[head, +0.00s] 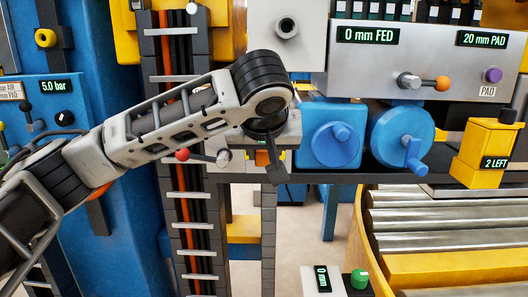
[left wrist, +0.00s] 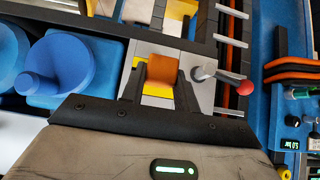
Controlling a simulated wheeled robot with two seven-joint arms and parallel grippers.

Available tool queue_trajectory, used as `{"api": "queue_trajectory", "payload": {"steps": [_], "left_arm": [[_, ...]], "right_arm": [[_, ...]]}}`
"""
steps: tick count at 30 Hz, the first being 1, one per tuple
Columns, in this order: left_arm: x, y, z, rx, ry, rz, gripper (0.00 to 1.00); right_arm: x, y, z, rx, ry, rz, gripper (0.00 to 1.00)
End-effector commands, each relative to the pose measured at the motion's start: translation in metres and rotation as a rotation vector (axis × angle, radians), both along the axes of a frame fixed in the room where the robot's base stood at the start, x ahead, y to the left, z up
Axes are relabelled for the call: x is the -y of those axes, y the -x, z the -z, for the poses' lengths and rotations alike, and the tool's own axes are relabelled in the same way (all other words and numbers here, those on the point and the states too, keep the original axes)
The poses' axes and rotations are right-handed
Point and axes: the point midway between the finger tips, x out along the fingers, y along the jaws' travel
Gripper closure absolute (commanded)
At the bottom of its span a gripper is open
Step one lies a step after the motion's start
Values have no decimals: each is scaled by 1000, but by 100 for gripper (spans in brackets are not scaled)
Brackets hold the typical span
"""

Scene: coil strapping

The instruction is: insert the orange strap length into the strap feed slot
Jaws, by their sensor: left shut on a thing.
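The orange strap length (left wrist: 162,70) stands between the two dark fingers of my left gripper (left wrist: 160,88) in the left wrist view. The gripper is shut on it. In the head view my left gripper (head: 272,168) points down, and a small orange part of the strap (head: 262,158) shows beside its finger. A grey block (left wrist: 201,98) with yellow patches lies just behind the strap in the left wrist view, where the feed slot seems to be. The slot opening is hidden by the strap and fingers, so I cannot tell whether the strap touches or enters it. My right gripper is in neither view.
A red-knobbed lever (head: 184,155) stands close left of the gripper. Blue crank wheels (head: 333,145) sit close right. The panel (head: 412,55) above reads 0 mm FED. A yellow box (head: 485,150) reads 2 LEFT. Rollers (head: 430,220) lie at lower right.

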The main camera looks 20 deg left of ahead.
Motion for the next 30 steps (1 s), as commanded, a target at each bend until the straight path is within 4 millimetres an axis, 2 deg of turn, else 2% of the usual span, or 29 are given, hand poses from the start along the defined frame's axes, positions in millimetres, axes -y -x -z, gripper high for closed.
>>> {"api": "queue_trajectory", "payload": {"steps": [30], "left_arm": [[-9, -30, 0, 0, 1, -1, 100]], "right_arm": [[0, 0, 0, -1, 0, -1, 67]]}}
